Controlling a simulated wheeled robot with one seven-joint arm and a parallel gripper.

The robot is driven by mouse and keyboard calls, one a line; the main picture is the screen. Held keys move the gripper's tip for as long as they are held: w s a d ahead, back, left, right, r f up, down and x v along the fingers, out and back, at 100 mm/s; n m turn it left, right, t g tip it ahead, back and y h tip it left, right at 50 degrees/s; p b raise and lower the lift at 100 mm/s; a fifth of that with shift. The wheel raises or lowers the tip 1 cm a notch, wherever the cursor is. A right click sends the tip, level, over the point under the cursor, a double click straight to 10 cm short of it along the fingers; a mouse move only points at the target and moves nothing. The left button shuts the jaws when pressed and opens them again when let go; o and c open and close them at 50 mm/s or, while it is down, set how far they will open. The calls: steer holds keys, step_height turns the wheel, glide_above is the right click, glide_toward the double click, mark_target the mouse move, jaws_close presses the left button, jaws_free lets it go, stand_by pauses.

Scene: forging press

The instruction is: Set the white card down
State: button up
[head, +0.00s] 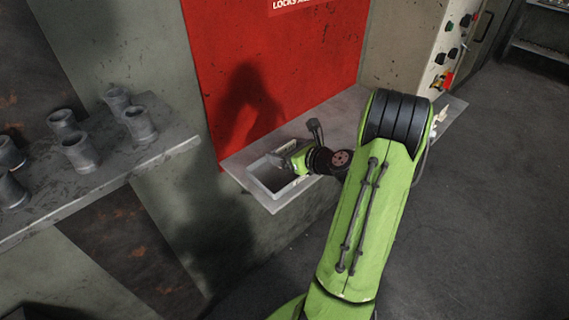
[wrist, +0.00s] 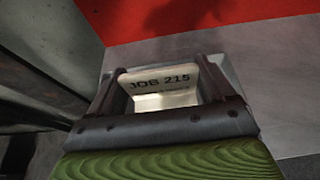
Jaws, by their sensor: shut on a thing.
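The white card (wrist: 162,84) reads "JOB 215" in the wrist view and sits between the two fingers of my gripper (wrist: 165,90). The gripper is shut on it. In the head view my gripper (head: 284,158) is over a light grey tray (head: 262,195) on the shelf below the red panel. The card is too small to make out clearly in the head view. I cannot tell whether the card touches the tray.
The grey shelf (head: 345,112) runs along the red panel (head: 290,60), with free room right of the tray. A control box (head: 450,45) with buttons stands at the right. A left shelf (head: 110,180) holds several grey pipe-like parts (head: 80,150).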

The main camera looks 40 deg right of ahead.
steer(key=shift+w+f+b, duration=0.1)
steer(key=shift+f+b, duration=0.45)
steer(key=shift+f, duration=1.35)
steer(key=o, duration=0.9)
steer(key=shift+r, duration=0.25)
steer(key=p+v, duration=0.1)
steer(key=v, duration=1.1)
steer(key=w+a+r+n+g+y, duration=0.15)
steer(key=a+n+g, duration=0.25)
steer(key=a+n, duration=0.6)
steer(key=a+r+n+g+y, duration=0.2)
steer(key=a+n+g, duration=0.1)
steer(key=a+n, duration=0.7)
steer(key=s+a+r+n+h, duration=0.1)
steer(key=s+a+r+n, duration=0.1)
steer(key=s+n, duration=0.2)
steer(key=s+a+r+n+h, duration=0.1)
steer(key=s+a+r+n, duration=0.1)
steer(key=s+n, duration=0.2)
steer(key=s+a+r+n+g+h, duration=0.1)
steer(key=s+a+r+n+h, duration=0.1)
steer(key=s+n, duration=0.2)
steer(key=shift+a+r+n, duration=0.15)
steer(key=shift+n, duration=0.75)
steer(key=shift+a+r+n, duration=0.1)
steer(key=shift+r+n, duration=0.05)
steer(key=shift+n, duration=0.75)
